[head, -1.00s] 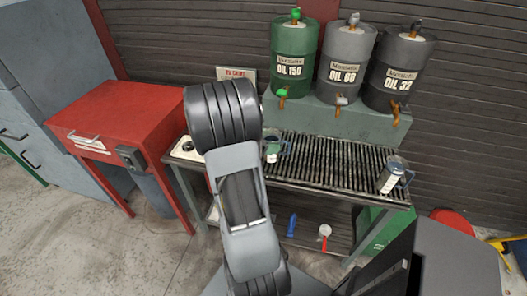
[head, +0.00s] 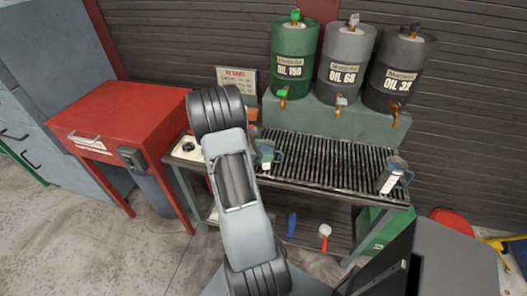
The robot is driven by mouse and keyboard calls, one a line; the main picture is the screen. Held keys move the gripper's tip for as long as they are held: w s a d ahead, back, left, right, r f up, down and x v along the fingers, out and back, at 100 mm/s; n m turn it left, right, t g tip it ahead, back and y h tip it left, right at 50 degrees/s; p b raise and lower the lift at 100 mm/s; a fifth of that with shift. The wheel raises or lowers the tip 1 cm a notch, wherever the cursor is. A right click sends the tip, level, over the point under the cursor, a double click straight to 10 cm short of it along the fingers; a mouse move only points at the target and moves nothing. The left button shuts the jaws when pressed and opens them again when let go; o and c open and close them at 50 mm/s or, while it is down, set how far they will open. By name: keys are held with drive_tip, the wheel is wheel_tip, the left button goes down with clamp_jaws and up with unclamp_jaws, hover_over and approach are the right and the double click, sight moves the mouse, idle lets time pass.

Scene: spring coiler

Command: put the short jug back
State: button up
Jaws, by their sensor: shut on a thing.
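A clear jug (head: 266,152) with a blue handle and a green label is at the left part of the slatted bench, just right of my arm. My gripper (head: 255,148) is mostly hidden behind my own arm and is shut on this jug. I cannot tell whether the jug touches the slats. A second clear jug (head: 391,177) with a blue handle and a white label stands upright at the right end of the bench, apart from my gripper. The slatted bench top (head: 325,160) is bare between the two jugs.
Three oil drums, green (head: 295,62), grey (head: 344,62) and dark (head: 395,75), stand on a raised stand behind the bench. A sign (head: 237,82) is at the back left. A red cabinet (head: 120,110) stands left. A blue tool (head: 292,225) lies on the lower shelf.

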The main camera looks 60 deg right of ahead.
drive_tip(key=shift+f, duration=0.15)
drive_tip(key=shift+f, duration=0.15)
drive_tip(key=o, duration=1.1)
drive_tip(key=shift+r, duration=0.35)
drive_tip(key=b+v, duration=0.1)
drive_tip(key=v, duration=1)
drive_tip(key=s+a+r+m+t+y, duration=0.1)
drive_tip(key=a+r+m+t+y, duration=0.1)
drive_tip(key=a, duration=0.8)
drive_tip(key=s+a+r+m+t+y, duration=0.1)
drive_tip(key=a+r+m+t+y, duration=0.2)
drive_tip(key=a, duration=0.7)
drive_tip(key=s+a+r+m+t+y, duration=0.1)
drive_tip(key=a+r+m+t+y, duration=0.2)
drive_tip(key=a, duration=0.7)
drive_tip(key=shift+s+a+r+m+t+y, duration=0.1)
drive_tip(key=shift+s+m+t+y, duration=0.1)
drive_tip(key=shift+m+t+y, duration=0.65)
drive_tip(key=shift+s+a+r+m+t+y, duration=0.1)
drive_tip(key=shift+s+m+t+y, duration=0.1)
drive_tip(key=shift+m+t+y, duration=0.6)
